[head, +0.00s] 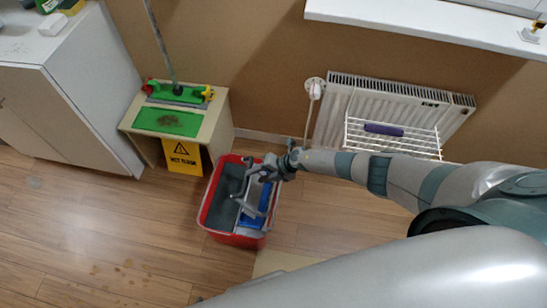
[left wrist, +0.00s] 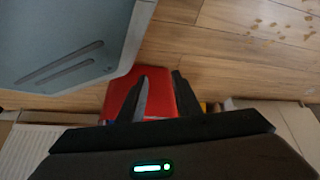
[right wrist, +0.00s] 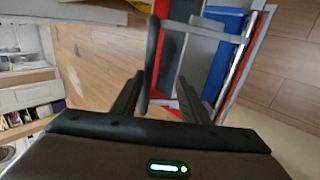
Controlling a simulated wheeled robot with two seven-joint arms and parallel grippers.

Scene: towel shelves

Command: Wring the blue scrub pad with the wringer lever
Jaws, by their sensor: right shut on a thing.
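The red bucket (head: 204,205) stands on the floor with a grey wringer in it. The blue scrub pad (head: 252,221) shows inside the wringer, partly hidden by grey bars; it also shows in the right wrist view (right wrist: 222,60). My right gripper (head: 262,171) is at the bucket's top, shut on the wringer lever (right wrist: 153,45), a dark grey bar beside its left finger in the right wrist view. My left gripper (left wrist: 163,78) is open and empty in the left wrist view, with red behind its fingers. I cannot make out its fingers in the head view.
A small table (head: 222,122) with a green mat and a mop head stands behind the bucket, with a yellow wet-floor sign (head: 184,158) on its front. A white cabinet (head: 85,90) is at left. A radiator (head: 345,100) with a wire rack is at right.

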